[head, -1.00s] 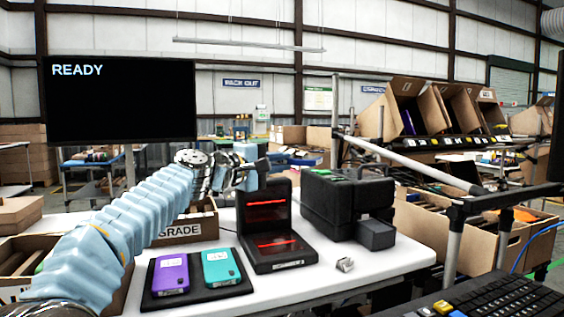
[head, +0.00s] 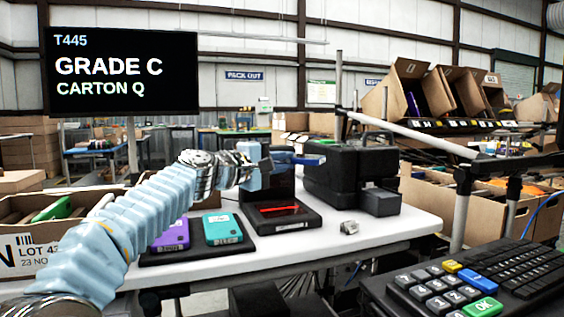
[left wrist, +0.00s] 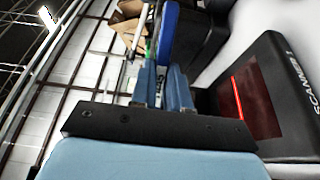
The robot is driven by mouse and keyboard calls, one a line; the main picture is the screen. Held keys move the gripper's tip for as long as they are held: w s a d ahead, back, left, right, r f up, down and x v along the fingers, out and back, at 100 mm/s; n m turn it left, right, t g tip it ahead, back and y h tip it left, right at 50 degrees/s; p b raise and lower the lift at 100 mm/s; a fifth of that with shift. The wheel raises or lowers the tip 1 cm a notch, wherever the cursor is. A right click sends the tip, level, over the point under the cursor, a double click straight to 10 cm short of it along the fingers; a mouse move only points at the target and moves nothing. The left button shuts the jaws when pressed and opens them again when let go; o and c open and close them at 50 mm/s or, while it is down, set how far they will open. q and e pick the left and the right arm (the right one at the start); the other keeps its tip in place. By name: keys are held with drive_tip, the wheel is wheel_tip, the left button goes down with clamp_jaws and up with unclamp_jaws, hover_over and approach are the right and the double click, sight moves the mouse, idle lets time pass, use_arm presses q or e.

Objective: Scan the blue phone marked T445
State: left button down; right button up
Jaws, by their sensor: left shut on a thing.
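My left gripper (head: 283,160) is shut on the blue phone (head: 309,160), holding it in the air beside the upright part of the black scanner (head: 312,222). The phone's edge also shows beyond the two fingers in the left wrist view (left wrist: 168,38). Its label cannot be read. The scanner glows red at its base, and my gripper hides part of its upright. The screen (head: 120,102) reads "T445", "GRADE C", "CARTON Q". My right gripper is not in view.
A purple phone (head: 172,236) and a teal phone (head: 222,229) lie on a black mat left of the scanner. A black printer-like box (head: 345,178) stands behind right. Tilted cartons (head: 392,92) stand on a rack at right. A keypad (head: 440,292) is at the front right.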

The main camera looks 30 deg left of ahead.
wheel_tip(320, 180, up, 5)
drive_tip(key=p, duration=0.4)
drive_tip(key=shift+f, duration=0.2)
